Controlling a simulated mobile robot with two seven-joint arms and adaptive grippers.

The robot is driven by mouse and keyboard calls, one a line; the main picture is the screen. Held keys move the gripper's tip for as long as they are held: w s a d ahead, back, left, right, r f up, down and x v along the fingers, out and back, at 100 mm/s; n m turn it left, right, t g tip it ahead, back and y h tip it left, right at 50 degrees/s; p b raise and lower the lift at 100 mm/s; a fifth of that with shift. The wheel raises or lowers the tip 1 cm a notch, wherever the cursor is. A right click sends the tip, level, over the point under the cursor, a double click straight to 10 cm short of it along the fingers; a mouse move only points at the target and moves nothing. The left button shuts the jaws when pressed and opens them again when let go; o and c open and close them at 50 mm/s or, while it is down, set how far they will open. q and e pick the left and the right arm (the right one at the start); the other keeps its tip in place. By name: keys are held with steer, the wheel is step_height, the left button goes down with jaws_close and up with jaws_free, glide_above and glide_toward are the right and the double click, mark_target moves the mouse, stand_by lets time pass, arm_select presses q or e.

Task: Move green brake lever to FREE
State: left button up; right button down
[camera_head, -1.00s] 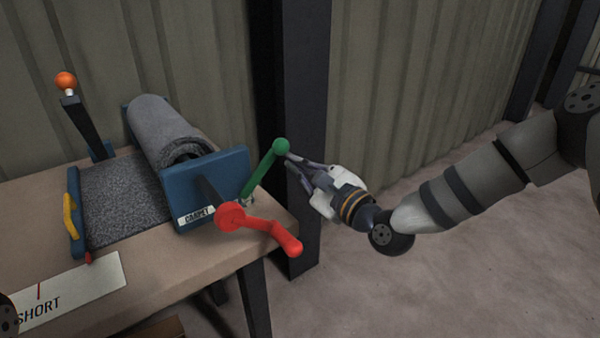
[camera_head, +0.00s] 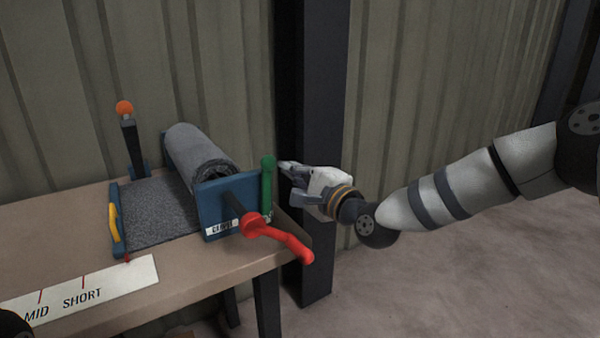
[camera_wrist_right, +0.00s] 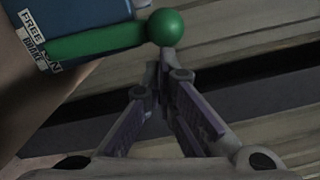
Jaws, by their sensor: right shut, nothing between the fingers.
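The green brake lever (camera_head: 267,188) stands almost upright at the right edge of the blue end plate (camera_head: 228,190) of the carpet roll stand, with its round knob on top. My left gripper is out of view.
A red crank (camera_head: 280,235) sticks out in front of the plate. The grey carpet roll (camera_head: 197,155), an orange-knobbed lever (camera_head: 128,135) and a yellow handle (camera_head: 114,222) are on the bench (camera_head: 190,268). A dark post (camera_head: 322,100) stands behind my gripper.

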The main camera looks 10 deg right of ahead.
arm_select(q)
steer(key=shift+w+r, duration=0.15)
arm_select(e)
steer(key=shift+s+a+r, duration=0.1)
steer(key=shift+a+r, duration=0.05)
steer(key=shift+a, duration=0.3)
stand_by(0.3)
